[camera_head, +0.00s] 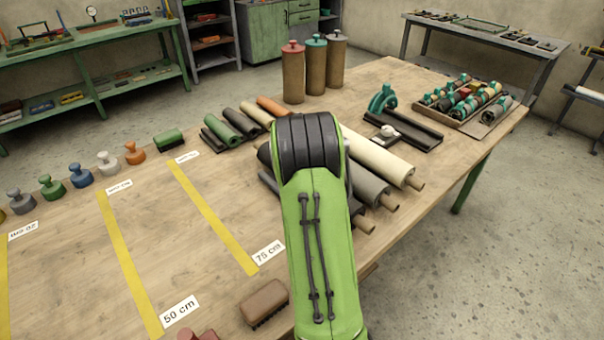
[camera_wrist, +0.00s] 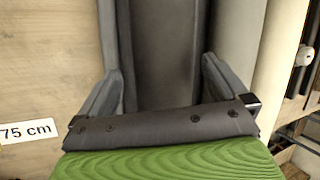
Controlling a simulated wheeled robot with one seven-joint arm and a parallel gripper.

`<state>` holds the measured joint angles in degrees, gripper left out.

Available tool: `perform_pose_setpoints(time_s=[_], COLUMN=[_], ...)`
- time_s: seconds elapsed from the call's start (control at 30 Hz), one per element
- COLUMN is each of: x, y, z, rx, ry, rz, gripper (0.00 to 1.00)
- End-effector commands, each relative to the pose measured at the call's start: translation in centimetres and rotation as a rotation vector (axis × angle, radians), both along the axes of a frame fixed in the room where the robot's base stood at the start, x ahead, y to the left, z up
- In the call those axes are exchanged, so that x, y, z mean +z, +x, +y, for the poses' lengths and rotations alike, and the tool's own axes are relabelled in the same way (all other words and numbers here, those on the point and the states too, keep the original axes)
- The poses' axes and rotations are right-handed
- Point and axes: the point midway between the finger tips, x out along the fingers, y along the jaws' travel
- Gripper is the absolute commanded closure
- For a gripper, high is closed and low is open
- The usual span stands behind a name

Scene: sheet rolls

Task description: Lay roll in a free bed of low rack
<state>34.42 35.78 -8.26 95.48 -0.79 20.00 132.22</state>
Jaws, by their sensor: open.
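My gripper (camera_wrist: 164,88) is open in the wrist view, its two grey fingers apart. A dark roll (camera_wrist: 163,40) lies lengthwise below, between the fingers, with no visible grip on it. A grey roll (camera_wrist: 238,42) and a cream roll (camera_wrist: 284,60) lie to its right. In the head view, the cream roll (camera_head: 382,158), grey roll (camera_head: 371,188) and dark roll (camera_head: 356,215) lie side by side with wooden core ends showing. My green arm hides their left parts and my gripper. I cannot tell which support is the low rack or which beds are free.
Shorter green, black and orange rolls (camera_head: 222,132) lie beyond my arm. Three upright rolls (camera_head: 293,75) stand at the back. A teal-handled tool (camera_head: 382,98) and a crowded tray (camera_head: 470,112) are at right.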

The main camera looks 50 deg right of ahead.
Motion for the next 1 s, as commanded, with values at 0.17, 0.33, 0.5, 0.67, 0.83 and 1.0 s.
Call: perform_pose_setpoints(time_s=[0.17, 0.33, 0.5, 0.67, 0.83, 1.0], x=[4.2, 8.0, 9.8, 10.1, 13.4, 17.2], y=[-1.3, -2.8, -3.5, -3.7, -4.2, -8.0], z=[1.6, 3.2, 4.0, 4.3, 10.5, 20.8], rx=[0.003, 0.002, 0.001, 0.011, 0.378, 1.081], ry=[-0.002, -0.003, -0.001, -0.002, -0.091, -0.307], rz=[-0.005, -0.005, -0.002, 0.001, 0.083, 0.235], gripper=[0.00, 0.00, 0.00, 0.00, 0.00, 0.00])
